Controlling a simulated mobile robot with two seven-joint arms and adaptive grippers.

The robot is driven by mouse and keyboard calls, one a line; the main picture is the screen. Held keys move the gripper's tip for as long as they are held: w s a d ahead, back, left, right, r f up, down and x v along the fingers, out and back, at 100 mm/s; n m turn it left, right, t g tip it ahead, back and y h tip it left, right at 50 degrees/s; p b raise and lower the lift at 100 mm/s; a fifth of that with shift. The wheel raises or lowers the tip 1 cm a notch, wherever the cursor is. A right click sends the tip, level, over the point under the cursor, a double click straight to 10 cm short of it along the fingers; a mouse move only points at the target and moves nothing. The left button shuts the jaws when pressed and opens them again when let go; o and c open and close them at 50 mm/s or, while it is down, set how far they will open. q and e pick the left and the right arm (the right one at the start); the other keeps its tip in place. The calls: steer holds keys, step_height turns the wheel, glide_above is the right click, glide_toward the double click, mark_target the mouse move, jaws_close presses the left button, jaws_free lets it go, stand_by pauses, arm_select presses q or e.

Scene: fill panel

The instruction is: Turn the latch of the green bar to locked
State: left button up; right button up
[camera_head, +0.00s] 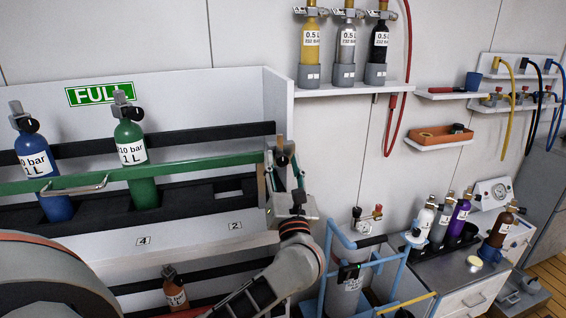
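The green bar (200,163) runs across the front of the left rack, in front of a blue cylinder (36,160) and a green cylinder (135,158). A metal handle (75,188) is fixed to its left part. Its right end meets the rack's right side post, where the latch sits. My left gripper (284,160) is at that end, its fingers pointing up and close to the latch. The gripper hides much of the latch, so its position and any contact are unclear. I cannot tell how far the fingers are apart. My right gripper is out of view.
A shelf with several small cylinders (346,50) hangs above right, with a red hose (404,90) beside it. A blue frame (338,240) around a grey cylinder stands right of my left arm. A brown cylinder (174,290) sits on the lower rack.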

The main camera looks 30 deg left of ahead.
arm_select(q)
jaws_close()
